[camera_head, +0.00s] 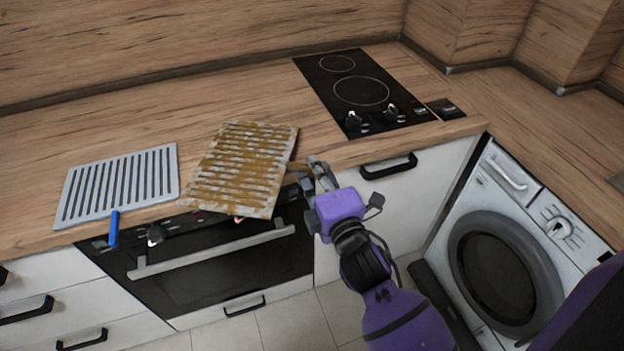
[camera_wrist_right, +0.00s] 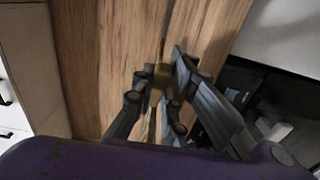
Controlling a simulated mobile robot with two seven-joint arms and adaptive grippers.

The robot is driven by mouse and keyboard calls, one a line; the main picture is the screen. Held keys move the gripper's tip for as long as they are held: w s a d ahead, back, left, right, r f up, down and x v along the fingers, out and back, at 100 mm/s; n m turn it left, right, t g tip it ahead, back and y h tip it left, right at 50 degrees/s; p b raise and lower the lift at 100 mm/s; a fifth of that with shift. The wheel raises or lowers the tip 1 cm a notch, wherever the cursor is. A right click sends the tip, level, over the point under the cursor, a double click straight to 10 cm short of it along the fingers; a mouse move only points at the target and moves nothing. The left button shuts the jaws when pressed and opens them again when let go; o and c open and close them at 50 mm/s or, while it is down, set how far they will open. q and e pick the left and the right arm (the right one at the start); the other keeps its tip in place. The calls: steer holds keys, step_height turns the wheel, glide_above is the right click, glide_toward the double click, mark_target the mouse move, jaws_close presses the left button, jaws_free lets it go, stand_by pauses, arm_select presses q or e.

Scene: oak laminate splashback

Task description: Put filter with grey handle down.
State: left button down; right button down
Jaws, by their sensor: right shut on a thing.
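The filter with the grey handle looks to be the slatted one (camera_head: 236,170) covered in brown grease, at the counter's front edge above the oven. It is tilted against the counter line, and its near end reaches over the edge. I cannot tell whether its underside touches the counter. My right gripper (camera_head: 316,176) is at its right side, shut on it. In the right wrist view the fingers (camera_wrist_right: 160,98) close around a thin brownish part (camera_wrist_right: 161,76), seen edge-on. The grey handle is not clearly visible. My left gripper is not in view.
A clean grey slatted filter (camera_head: 121,181) with a blue handle (camera_head: 113,230) lies to the left on the wooden counter (camera_head: 215,105). A black hob (camera_head: 362,92) is at the back right. The oven (camera_head: 215,256) and washing machine (camera_head: 503,262) are below. Counter behind the greasy filter is clear.

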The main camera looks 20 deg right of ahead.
steer(key=shift+w+a+f, duration=0.1)
steer(key=shift+w+f, duration=0.4)
steer(key=shift+f, duration=0.05)
step_height(320, 180, down, 3)
steer(key=shift+b, duration=0.3)
